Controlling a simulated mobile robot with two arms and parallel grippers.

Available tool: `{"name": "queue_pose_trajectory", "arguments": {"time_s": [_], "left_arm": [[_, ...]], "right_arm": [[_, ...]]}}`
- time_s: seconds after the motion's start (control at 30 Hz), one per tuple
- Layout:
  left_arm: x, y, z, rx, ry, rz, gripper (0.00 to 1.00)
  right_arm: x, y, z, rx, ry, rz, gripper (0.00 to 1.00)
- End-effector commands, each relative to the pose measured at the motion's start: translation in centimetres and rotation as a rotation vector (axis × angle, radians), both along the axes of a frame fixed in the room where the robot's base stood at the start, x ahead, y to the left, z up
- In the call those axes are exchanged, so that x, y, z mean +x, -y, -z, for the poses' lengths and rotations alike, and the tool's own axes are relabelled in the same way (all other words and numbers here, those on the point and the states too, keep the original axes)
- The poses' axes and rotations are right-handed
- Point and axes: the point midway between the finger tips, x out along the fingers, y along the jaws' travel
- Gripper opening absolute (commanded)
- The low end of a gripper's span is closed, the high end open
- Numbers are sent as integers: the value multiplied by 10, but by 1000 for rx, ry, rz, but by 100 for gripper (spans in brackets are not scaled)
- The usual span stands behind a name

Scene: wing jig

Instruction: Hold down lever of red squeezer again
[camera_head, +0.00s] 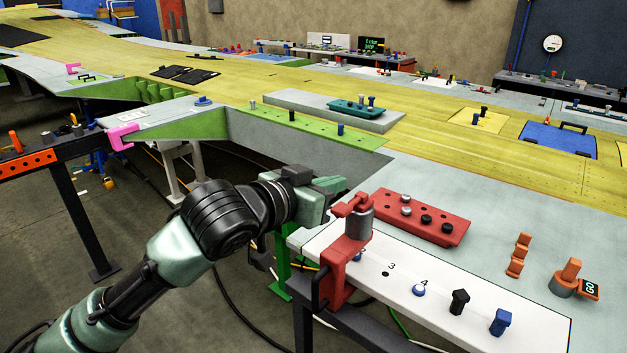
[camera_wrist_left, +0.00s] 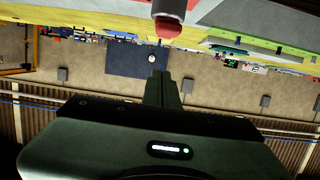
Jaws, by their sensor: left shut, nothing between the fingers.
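The red squeezer (camera_head: 340,268) stands clamped at the left end of the white numbered strip. It has a grey cylinder on its upper part, a red top piece (camera_head: 351,204) and a black bar low on its left side. My left gripper (camera_head: 334,184) is shut and empty, just left of and behind the squeezer's top. I cannot tell whether it touches the lever. In the left wrist view, the shut fingers (camera_wrist_left: 161,88) point toward a grey and red rounded part of the squeezer (camera_wrist_left: 170,27), with a gap showing between them. My right gripper is not in view.
The white strip (camera_head: 500,325) holds a blue-and-white button, a black peg and a blue peg. A red tray (camera_head: 440,232) with several fasteners lies behind the squeezer. Orange pieces (camera_head: 518,255) and a GO marker (camera_head: 590,287) are at right. Open floor lies left.

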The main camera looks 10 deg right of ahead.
Motion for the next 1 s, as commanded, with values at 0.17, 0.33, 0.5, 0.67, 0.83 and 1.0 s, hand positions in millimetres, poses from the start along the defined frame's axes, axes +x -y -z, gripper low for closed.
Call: {"name": "queue_pose_trajectory", "arguments": {"time_s": [0.17,0.33,0.5,0.67,0.83,1.0], "left_arm": [[5,6,23,2,-4,0,0],[5,6,38,1,-2,0,0],[5,6,42,0,1,0,0],[5,6,43,1,1,0,0],[4,6,48,-11,7,1,0],[2,5,65,-81,56,2,0]], "right_arm": [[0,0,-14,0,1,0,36],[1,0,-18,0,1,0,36],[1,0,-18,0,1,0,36],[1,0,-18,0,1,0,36],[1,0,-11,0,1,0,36],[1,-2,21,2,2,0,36]]}}
